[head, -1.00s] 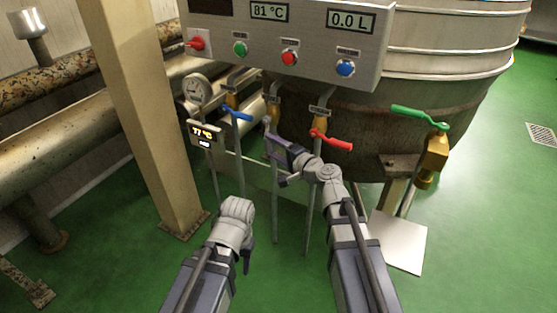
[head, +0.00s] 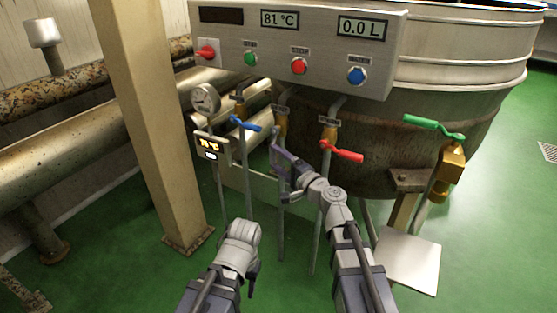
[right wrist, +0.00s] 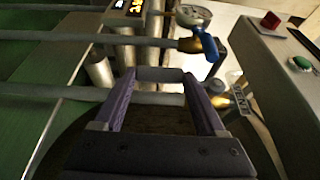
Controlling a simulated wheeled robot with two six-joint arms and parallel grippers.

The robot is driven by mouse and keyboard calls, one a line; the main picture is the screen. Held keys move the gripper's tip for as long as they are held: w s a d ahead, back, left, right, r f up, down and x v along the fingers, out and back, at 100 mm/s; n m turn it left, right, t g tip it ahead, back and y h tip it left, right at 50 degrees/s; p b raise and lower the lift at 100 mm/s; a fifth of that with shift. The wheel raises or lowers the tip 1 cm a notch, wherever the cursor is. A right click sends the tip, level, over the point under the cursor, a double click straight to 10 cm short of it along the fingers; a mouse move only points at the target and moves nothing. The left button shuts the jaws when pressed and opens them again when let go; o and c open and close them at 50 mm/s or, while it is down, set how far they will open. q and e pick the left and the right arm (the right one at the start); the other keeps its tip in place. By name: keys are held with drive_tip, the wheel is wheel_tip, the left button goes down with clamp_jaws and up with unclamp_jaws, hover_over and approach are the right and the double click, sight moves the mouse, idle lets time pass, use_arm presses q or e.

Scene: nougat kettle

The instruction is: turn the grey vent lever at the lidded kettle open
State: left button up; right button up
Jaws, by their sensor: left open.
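The kettle (head: 470,65) stands behind the control box. The middle valve (head: 281,118), between the blue and red levers, has a small tag above it. My right gripper (head: 276,150) is right at this valve and hides much of it; I cannot clearly make out the grey vent lever. In the right wrist view my right gripper (right wrist: 160,85) has its purple fingers apart, with a grey bar across their tips; I cannot tell whether it is the lever. The tagged valve (right wrist: 224,103) shows just right of the fingers. My left gripper (head: 252,270) is open, lower and away from the valves.
The blue lever (head: 245,124) is close left of my right gripper, and the red lever (head: 343,151) is to its right. A gauge (head: 206,98), a small display (head: 209,147) and vertical pipes crowd the area. The control box (head: 300,50) overhangs. A beige post (head: 150,120) stands left.

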drive_tip(key=o, duration=0.3)
drive_tip(key=shift+o, duration=0.2)
drive_tip(key=v, duration=0.7)
drive_tip(key=shift+s+d, duration=0.25)
drive_tip(key=shift+s, duration=0.05)
